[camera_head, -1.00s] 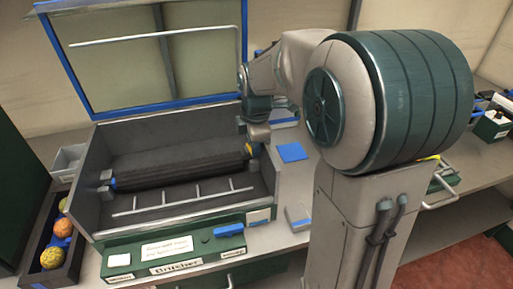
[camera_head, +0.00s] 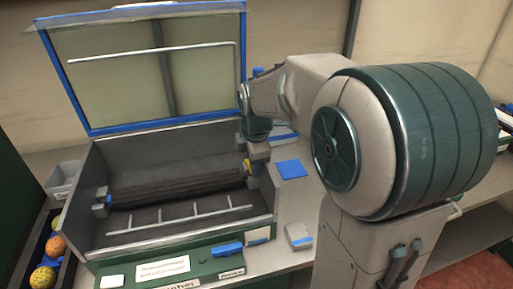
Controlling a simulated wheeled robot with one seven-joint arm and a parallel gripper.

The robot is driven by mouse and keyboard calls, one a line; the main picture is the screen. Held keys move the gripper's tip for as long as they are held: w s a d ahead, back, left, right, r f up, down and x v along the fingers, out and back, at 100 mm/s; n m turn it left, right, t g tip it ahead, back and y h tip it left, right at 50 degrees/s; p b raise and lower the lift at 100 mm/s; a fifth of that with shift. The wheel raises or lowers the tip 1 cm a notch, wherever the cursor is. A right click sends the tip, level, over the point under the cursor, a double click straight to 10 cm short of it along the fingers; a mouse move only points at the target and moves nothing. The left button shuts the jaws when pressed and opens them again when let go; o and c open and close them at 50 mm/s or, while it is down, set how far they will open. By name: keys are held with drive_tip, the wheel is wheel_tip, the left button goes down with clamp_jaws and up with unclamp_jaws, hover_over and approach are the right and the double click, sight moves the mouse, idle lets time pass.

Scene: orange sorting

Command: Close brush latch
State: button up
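The brusher machine (camera_head: 180,262) stands on the bench with its framed lid (camera_head: 150,70) raised. A dark roller brush (camera_head: 178,187) lies across the inside of the box. At its left end is a grey latch block (camera_head: 101,203). At its right end is a latch with a small yellow part (camera_head: 247,165), partly hidden by my gripper. My gripper (camera_head: 254,172) points down at the right wall of the box, at or very near this right latch. Its fingers are too small and covered to tell whether they are open or shut, or whether they touch the latch.
A blue square (camera_head: 291,169) and a small grey-and-blue block (camera_head: 298,236) lie on the bench right of the box. A dark tray (camera_head: 64,275) with oranges and a grey bin (camera_head: 62,183) stand at left. The raised lid is close behind my arm.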

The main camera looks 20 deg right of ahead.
drive_tip(key=v, duration=1.3)
drive_tip(key=shift+r+p, duration=0.3)
drive_tip(key=shift+p, duration=0.05)
drive_tip(key=shift+c, duration=0.6)
